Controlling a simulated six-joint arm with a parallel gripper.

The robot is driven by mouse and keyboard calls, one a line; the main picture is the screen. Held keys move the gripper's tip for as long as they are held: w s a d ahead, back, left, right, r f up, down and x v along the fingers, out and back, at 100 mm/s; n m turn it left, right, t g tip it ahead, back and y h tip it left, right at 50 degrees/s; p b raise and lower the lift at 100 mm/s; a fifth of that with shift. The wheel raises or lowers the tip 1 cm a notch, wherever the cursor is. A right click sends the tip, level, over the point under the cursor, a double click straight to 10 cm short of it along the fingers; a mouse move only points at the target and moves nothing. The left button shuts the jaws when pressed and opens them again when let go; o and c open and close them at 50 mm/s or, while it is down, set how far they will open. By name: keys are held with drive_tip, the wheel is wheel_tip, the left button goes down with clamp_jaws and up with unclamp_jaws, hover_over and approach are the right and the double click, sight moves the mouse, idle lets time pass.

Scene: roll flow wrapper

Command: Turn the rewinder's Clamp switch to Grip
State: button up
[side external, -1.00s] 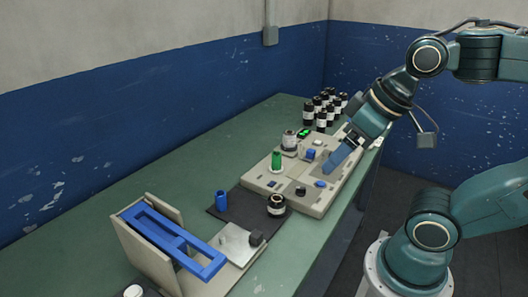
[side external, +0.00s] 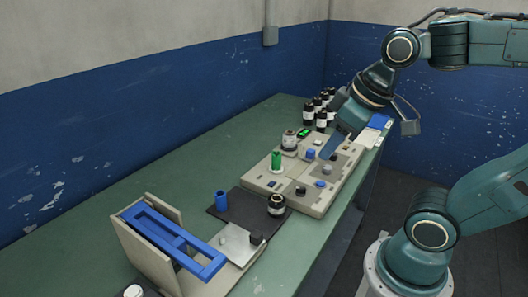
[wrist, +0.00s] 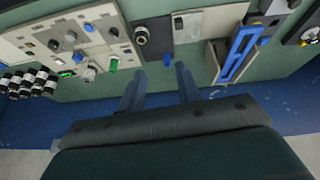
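The beige machine panel (side external: 312,198) lies on the bench and carries several knobs, a green cylinder (side external: 276,160) and a small lit green display (side external: 304,133). It also shows at the upper left of the wrist view (wrist: 35,32). Its dark and blue knobs include a blue one (side external: 310,153) and a dark one (side external: 300,191). No lettering is legible, so I cannot tell which is the Clamp switch or how it is set. My gripper (side external: 327,152) hovers over the panel's far right part. In the wrist view my gripper (wrist: 159,70) has its fingers apart with nothing between them.
Several dark bottles (side external: 321,110) stand behind the panel. A blue frame (side external: 172,240) in a beige stand is at the near left. The bench's left strip is clear.

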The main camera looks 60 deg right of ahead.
drive_tip(key=w+d+f+n+g, duration=0.2)
drive_tip(key=w+d+f+g, duration=0.15)
drive_tip(key=w+d, duration=0.45)
drive_tip(key=n+g, duration=0.2)
drive_tip(key=n, duration=0.1)
hover_over(299, 188)
wheel_tip(299, 188, down, 10)
drive_tip(key=shift+r, duration=0.2)
drive_tip(key=shift+d+f+t, duration=0.1)
drive_tip(key=shift+t, duration=0.15)
drive_tip(key=shift+f, duration=6.8)
clamp_jaws()
